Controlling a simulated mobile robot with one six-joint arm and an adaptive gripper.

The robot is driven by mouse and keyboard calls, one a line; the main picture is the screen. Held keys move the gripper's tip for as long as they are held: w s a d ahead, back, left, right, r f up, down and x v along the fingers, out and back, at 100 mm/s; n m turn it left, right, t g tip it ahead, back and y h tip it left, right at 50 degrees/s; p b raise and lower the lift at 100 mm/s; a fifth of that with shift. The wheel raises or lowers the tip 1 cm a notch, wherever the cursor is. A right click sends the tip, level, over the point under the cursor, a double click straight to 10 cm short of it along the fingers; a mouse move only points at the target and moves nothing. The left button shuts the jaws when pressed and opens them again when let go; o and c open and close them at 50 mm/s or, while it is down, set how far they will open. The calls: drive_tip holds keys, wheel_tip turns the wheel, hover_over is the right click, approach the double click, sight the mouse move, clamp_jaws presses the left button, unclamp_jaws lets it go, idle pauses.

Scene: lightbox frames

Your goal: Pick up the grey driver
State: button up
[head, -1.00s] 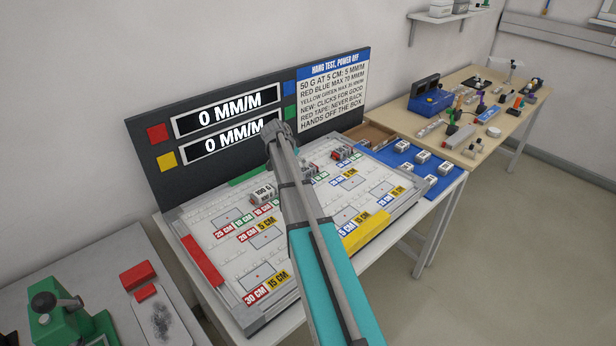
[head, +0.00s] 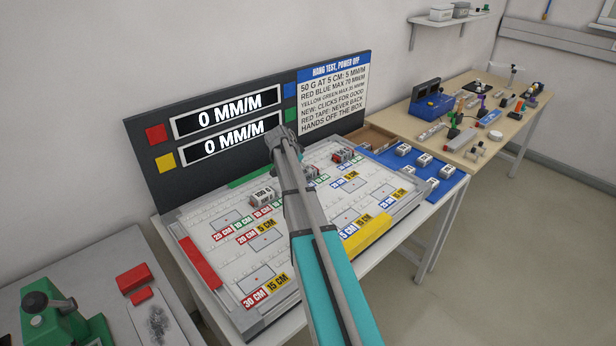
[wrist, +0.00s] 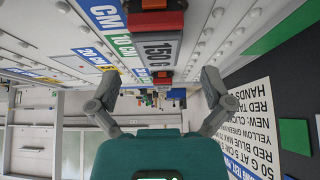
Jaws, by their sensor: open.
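I cannot single out a grey driver for certain. Several small tools and parts lie on the wooden bench (head: 520,112) at the right back, too small to tell apart. My gripper (wrist: 161,78) is open in the wrist view, its two grey fingers spread wide with nothing held between them.
The white test board (head: 258,298) carries small weights and distance labels. A dark display panel (head: 150,190) stands behind it. A blue mat (head: 449,186) with several small blocks lies at its right. A green machine (head: 65,325) stands at the front left. The floor at the right is clear.

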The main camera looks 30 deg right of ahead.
drive_tip(key=shift+b+x, duration=1.45)
drive_tip(key=shift+x, duration=0.55)
drive_tip(key=shift+a+f, duration=0.1)
drive_tip(key=shift+c, duration=0.3)
drive_tip(key=c, duration=1.3)
